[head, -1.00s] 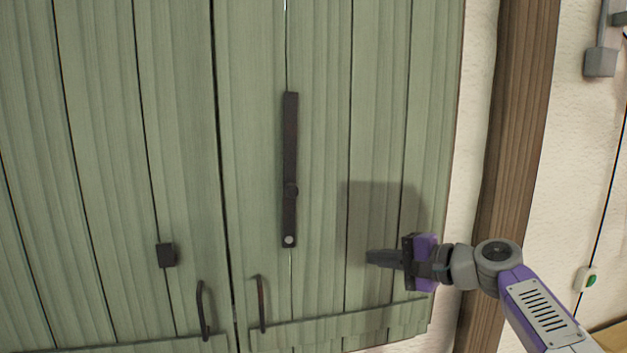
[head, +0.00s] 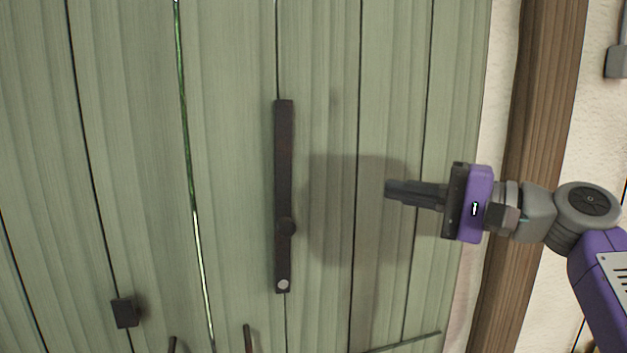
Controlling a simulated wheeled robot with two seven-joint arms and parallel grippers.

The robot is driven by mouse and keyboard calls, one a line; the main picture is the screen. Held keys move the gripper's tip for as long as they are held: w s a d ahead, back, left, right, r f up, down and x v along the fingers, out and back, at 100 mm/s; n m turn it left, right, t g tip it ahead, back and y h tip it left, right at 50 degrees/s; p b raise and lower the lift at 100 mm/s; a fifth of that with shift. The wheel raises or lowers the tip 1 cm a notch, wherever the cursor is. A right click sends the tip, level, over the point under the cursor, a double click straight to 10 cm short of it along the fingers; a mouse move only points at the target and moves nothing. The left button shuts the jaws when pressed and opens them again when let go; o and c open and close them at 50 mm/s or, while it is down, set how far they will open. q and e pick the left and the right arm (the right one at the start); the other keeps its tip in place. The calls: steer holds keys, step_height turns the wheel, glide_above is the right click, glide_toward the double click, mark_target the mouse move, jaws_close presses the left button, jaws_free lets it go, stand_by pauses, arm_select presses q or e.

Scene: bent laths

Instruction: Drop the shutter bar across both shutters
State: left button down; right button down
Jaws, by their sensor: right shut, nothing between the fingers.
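The dark shutter bar (head: 284,170) stands upright on the right green shutter (head: 320,60). A small dark catch (head: 125,313) sits on the left green shutter (head: 120,130), lower left of the bar. My right gripper (head: 388,189) is shut and empty, to the right of the bar and apart from it, pointing left. My left gripper is not in view.
A gap showing bright light (head: 193,190) runs between the two shutters. Two dark pull handles show their tops at the bottom edge. A brown wooden post (head: 540,110) and pale wall stand at the right. The space between gripper and bar is clear.

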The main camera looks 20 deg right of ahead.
mark_target(291, 177)
steer(key=p+x, duration=0.2)
steer(key=x, duration=0.8)
steer(key=shift+w+a, duration=0.15)
steer(key=shift+w, duration=0.1)
steer(key=a, duration=0.3)
steer(key=shift+s+a, duration=0.1)
steer(key=shift+s, duration=0.15)
steer(key=shift+w+a, duration=0.1)
steer(key=shift+a, duration=0.25)
steer(key=shift+d, duration=0.1)
